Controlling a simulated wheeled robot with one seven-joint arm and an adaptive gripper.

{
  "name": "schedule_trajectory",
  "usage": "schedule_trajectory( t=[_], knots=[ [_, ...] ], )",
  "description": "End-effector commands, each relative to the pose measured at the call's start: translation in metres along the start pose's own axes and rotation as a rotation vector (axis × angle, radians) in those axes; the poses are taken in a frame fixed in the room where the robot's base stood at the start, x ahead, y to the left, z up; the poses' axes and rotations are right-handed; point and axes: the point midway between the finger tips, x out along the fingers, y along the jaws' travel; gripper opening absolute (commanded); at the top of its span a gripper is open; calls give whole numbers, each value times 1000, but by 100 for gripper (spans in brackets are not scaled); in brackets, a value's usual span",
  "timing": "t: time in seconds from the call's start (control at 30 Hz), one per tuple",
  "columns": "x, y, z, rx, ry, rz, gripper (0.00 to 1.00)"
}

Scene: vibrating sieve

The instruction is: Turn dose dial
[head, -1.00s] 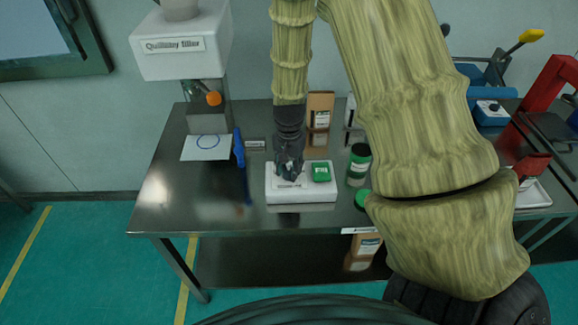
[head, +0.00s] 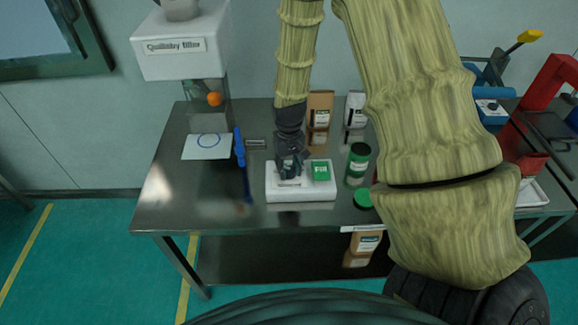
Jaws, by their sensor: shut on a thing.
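A white box-shaped unit (head: 302,194) lies on the steel table, with a green button or panel marked "FILL" (head: 320,173) on its right half. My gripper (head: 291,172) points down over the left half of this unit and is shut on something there. The dose dial itself is hidden by the fingers, so I cannot tell its position. The filler machine (head: 172,55) with an orange-tipped part (head: 214,98) hangs at the upper left, above a white sheet with a blue circle (head: 207,146).
A green container (head: 358,164) and a green lid (head: 363,199) are right of the unit. Brown (head: 319,112) and white (head: 356,110) bags stand behind. A blue tool (head: 239,147) lies to the left. The table's left front (head: 185,205) is clear.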

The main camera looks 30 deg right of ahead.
Motion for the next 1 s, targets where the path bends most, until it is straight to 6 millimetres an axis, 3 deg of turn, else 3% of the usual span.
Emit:
schedule_trajectory(
  t=[0.77,0.8,0.9,1.0],
  knots=[
    [0,0,-1,-105,2,0,10],
    [0,0,-1,-105,2,0,38],
    [0,0,-1,-104,2,0,56],
    [0,0,0,-104,1,0,57]
  ],
)
